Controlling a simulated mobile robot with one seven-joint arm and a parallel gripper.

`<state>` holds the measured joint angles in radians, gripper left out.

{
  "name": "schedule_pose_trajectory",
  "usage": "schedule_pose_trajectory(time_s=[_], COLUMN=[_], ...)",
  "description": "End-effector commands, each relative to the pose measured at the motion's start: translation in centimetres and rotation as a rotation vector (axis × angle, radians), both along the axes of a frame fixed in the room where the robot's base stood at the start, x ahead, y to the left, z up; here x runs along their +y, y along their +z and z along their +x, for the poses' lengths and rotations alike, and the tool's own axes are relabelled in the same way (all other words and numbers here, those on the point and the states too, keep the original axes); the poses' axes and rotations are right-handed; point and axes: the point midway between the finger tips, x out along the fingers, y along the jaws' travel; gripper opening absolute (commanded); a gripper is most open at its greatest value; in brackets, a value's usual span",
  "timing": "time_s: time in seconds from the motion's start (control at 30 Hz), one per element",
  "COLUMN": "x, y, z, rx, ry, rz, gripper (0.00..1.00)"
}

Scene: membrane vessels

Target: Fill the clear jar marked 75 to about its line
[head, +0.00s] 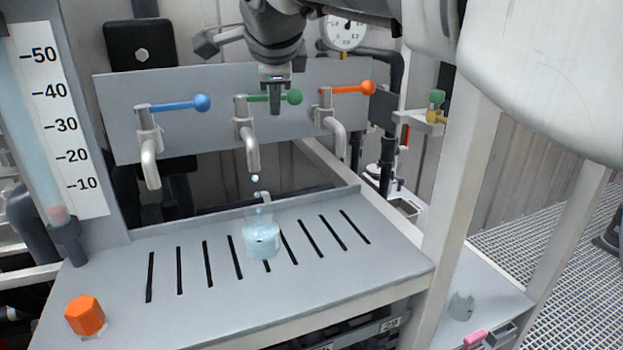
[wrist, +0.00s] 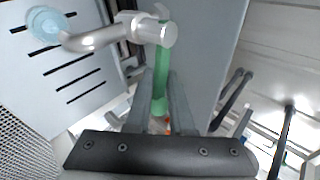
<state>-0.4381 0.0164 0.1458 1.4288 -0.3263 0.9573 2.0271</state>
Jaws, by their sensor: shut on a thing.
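The clear jar (head: 261,240) stands on the slotted grey bench under the middle tap's spout (head: 252,155). It holds pale blue liquid. A dark spot shows on its front, but I cannot read its mark or make out its line. Drops (head: 255,178) hang in the air between spout and jar. My gripper (head: 275,100) is shut on the green lever (head: 293,97) of the middle tap, from above. In the wrist view the green lever (wrist: 163,68) runs between my two fingers (wrist: 160,95), and the jar (wrist: 46,23) shows beneath the spout (wrist: 92,39).
A blue-lever tap (head: 150,150) and an orange-lever tap (head: 333,125) flank the middle one. A scaled tube (head: 35,110) stands at the left. An orange hexagonal knob (head: 85,315) sits at the bench's front left. The bench (head: 200,320) around the jar is clear.

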Motion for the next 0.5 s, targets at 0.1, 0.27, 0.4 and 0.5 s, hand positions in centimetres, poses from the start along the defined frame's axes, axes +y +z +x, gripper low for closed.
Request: schedule_pose_trajectory(time_s=[0.1,0.27,0.4,0.5], x=[0.0,0.1,0.3,0.4], y=[0.0,0.1,0.2,0.1], z=[0.2,0.7,1.2,1.4], rx=[0.002,0.001,0.001,0.003], ry=[0.026,0.122,0.211,0.264], rz=[0.000,0.002,0.003,0.002], gripper=[0.00,0.00,0.00,0.00])
